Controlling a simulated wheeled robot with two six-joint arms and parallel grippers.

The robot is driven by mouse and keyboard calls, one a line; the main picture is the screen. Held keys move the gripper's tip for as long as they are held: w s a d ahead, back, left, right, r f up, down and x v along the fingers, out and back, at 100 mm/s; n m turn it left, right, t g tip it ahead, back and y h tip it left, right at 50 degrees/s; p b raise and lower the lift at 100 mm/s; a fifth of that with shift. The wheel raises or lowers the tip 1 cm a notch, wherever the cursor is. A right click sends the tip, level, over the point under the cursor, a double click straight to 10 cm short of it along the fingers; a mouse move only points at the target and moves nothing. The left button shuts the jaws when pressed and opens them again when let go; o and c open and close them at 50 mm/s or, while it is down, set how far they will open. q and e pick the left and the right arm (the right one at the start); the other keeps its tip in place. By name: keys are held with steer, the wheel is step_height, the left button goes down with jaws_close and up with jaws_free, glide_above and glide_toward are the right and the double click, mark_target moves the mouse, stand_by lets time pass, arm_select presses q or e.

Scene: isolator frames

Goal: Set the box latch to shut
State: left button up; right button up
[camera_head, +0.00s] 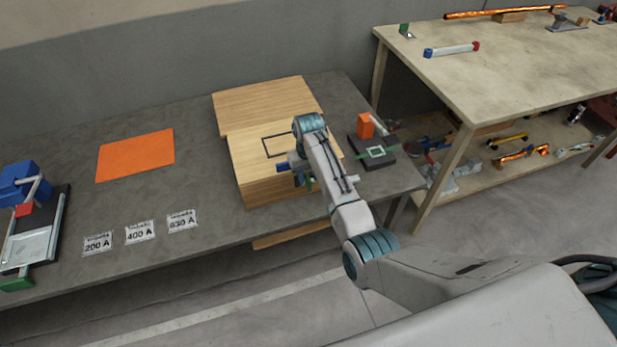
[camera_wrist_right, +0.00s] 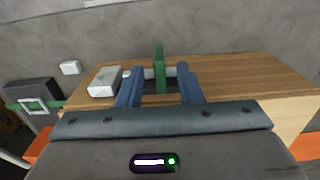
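The wooden box (camera_head: 268,190) stands on the grey table, with a dark rectangular outline on its upper face and a wooden panel (camera_head: 262,103) behind it. In the right wrist view a green upright latch handle (camera_wrist_right: 160,64) stands by the wooden surface (camera_wrist_right: 235,72), with a pale bar across its lower part. My right gripper (camera_wrist_right: 159,84) is open, its two blue fingers on either side of the green handle with gaps showing. In the head view my right gripper (camera_head: 290,172) is at the box, and my arm hides much of the latch side. My left gripper is not in view.
A dark block with a green-edged square (camera_head: 376,152) and an orange block (camera_head: 365,125) stand right of the box. An orange mat (camera_head: 136,156) and amp-rating labels (camera_head: 140,231) lie left. A blue switch device (camera_head: 24,184) is at far left. A workbench (camera_head: 490,70) stands right.

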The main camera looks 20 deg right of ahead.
steer(key=shift+f, duration=1)
steer(key=shift+c, duration=0.2)
jaws_close()
steer(key=shift+d+r, duration=0.1)
steer(key=d+p, duration=0.1)
steer(key=d, duration=0.2)
steer(key=shift+w+p, duration=0.1)
steer(key=shift+p, duration=0.2)
